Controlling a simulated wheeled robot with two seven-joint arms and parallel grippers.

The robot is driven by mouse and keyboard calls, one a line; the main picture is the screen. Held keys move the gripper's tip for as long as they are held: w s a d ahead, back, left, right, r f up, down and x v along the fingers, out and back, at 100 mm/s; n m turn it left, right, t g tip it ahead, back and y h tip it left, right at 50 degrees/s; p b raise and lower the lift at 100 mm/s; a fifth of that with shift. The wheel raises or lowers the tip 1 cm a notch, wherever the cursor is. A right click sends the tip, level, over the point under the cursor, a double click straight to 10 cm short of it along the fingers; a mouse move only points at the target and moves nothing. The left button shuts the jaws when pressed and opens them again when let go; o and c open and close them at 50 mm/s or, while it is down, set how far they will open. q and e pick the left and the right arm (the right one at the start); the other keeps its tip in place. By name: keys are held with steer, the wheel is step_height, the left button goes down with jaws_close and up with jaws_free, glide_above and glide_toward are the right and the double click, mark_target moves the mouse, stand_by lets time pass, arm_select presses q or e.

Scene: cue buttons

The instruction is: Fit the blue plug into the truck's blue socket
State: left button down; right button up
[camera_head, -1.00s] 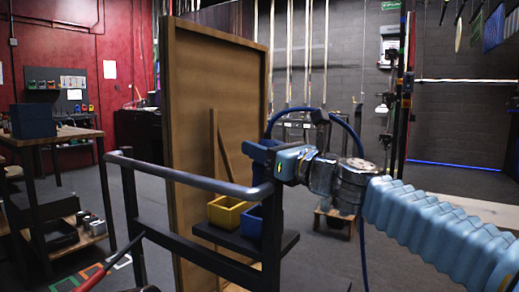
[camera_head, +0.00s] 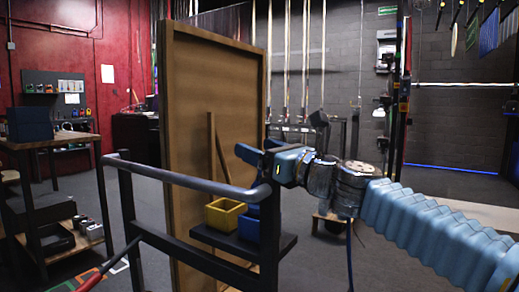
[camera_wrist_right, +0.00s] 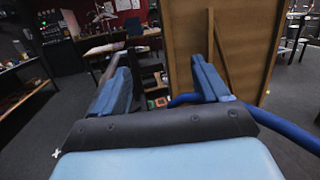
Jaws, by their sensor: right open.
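The truck's dark frame has a grey handle rail (camera_head: 185,178) and a small shelf (camera_head: 210,238). A yellow box-shaped socket (camera_head: 224,214) and a blue one (camera_head: 249,228) sit side by side on the shelf. My right gripper (camera_head: 259,151) is open, above the blue socket and close to the rail's right end. In the right wrist view its two fingers (camera_wrist_right: 160,84) stand apart with no clear object held. A blue cable (camera_wrist_right: 270,120) runs from behind the right finger toward the right edge; it hangs below my arm in the head view (camera_head: 349,255). I cannot make out the plug. My left gripper is out of view.
A tall brown wooden panel (camera_head: 195,90) stands just behind the truck. A workbench (camera_head: 50,142) with a dark blue box (camera_head: 29,124) is at the left. Open grey floor (camera_head: 400,245) lies to the right.

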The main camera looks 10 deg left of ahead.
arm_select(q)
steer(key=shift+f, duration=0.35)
arm_select(e)
steer(key=shift+g+h, duration=0.7)
steer(key=shift+h, duration=0.1)
steer(key=f, duration=0.3)
steer(key=a+f, duration=0.1)
steer(key=f, duration=0.6)
steer(key=shift+w+a+f, duration=0.1)
steer(key=shift+w+a, duration=0.25)
steer(key=shift+w, duration=0.05)
steer(key=shift+s+d, duration=0.15)
steer(key=shift+d, duration=0.15)
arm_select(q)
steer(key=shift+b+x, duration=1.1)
arm_select(e)
steer(key=s+d+r, duration=0.4)
steer(key=d, duration=0.2)
steer(key=s+d+r+t+y, duration=0.1)
steer(key=s+d+r, duration=0.2)
steer(key=d, duration=0.3)
steer(key=shift+s+d+r+y, duration=0.3)
steer(key=shift+s+d+r, duration=0.05)
steer(key=shift+s+r, duration=0.05)
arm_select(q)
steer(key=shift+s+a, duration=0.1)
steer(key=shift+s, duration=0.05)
